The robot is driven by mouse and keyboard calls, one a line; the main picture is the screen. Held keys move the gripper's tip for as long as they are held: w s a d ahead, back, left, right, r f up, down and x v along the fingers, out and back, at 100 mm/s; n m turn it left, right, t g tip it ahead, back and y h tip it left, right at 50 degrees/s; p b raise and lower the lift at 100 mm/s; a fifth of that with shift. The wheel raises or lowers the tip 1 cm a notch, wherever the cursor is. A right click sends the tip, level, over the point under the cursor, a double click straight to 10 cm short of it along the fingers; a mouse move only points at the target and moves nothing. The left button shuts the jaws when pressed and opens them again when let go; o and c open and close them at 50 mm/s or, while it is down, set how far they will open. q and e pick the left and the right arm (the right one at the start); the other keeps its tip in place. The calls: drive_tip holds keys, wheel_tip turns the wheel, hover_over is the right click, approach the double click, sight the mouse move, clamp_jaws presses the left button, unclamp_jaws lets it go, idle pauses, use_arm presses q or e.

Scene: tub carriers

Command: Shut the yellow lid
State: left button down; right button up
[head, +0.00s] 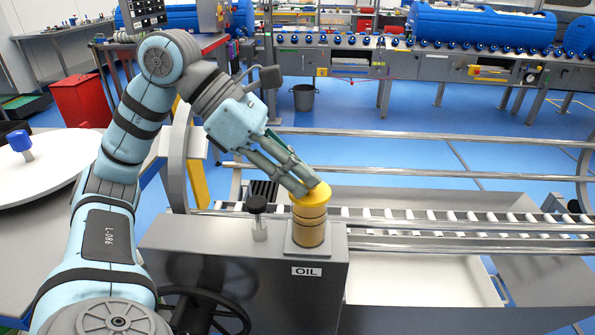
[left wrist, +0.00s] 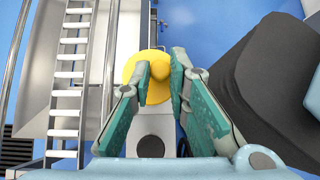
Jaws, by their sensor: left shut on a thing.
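The yellow lid (head: 311,197) sits on top of an amber jar (head: 309,228) on a grey cabinet, behind the label "OIL". In the left wrist view the lid (left wrist: 131,68) is a round yellow disc with a raised knob (left wrist: 158,71) in its middle. My left gripper (head: 313,186) reaches down from the upper left, its fingertips at the lid. In the left wrist view its two fingers (left wrist: 161,72) close on the knob from both sides. The seam between lid and jar is too small to judge. My right gripper does not show.
A roller conveyor with metal rails (head: 420,222) runs behind the cabinet to the right. A black handwheel (head: 205,312) sits at the cabinet's front left. A white round table (head: 60,165) stands at the left.

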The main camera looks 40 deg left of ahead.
use_arm(q)
drive_tip(key=shift+f, duration=0.15)
drive_tip(key=shift+s, duration=0.1)
drive_tip(key=shift+t, duration=0.3)
drive_tip(key=c, duration=1.5)
unclamp_jaws()
drive_tip(key=shift+c, duration=0.2)
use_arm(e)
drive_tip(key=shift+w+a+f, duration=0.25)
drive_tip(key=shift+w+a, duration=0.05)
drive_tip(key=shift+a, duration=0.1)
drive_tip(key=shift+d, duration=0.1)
